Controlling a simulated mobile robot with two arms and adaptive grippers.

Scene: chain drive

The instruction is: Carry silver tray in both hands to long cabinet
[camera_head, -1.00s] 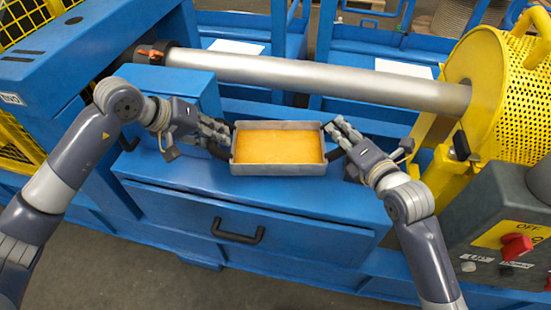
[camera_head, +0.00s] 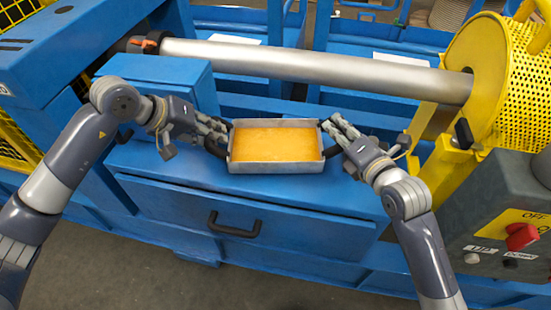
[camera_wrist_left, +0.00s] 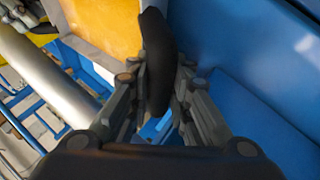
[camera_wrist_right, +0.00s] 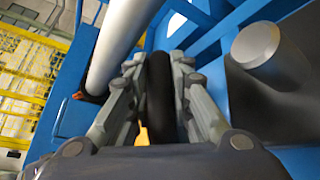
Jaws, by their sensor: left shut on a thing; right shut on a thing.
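The silver tray (camera_head: 277,168) has a shallow grey rim and an orange-yellow inside. It appears level, over the blue cabinet top with the drawer; I cannot tell whether it touches that top. My left gripper (camera_head: 222,138) is shut on the tray's black left handle, which shows between the fingers in the left wrist view (camera_wrist_left: 156,65). My right gripper (camera_head: 335,138) is shut on the black right handle, seen between the fingers in the right wrist view (camera_wrist_right: 160,95). The left wrist view also shows part of the tray's orange inside (camera_wrist_left: 105,25).
The blue cabinet (camera_head: 160,165) has a drawer with a black handle (camera_head: 235,228). A thick silver roller (camera_head: 310,70) runs behind the tray to a yellow perforated guard (camera_head: 510,70). A grey control box with a red switch (camera_head: 521,237) stands at right. Grey floor shows in front.

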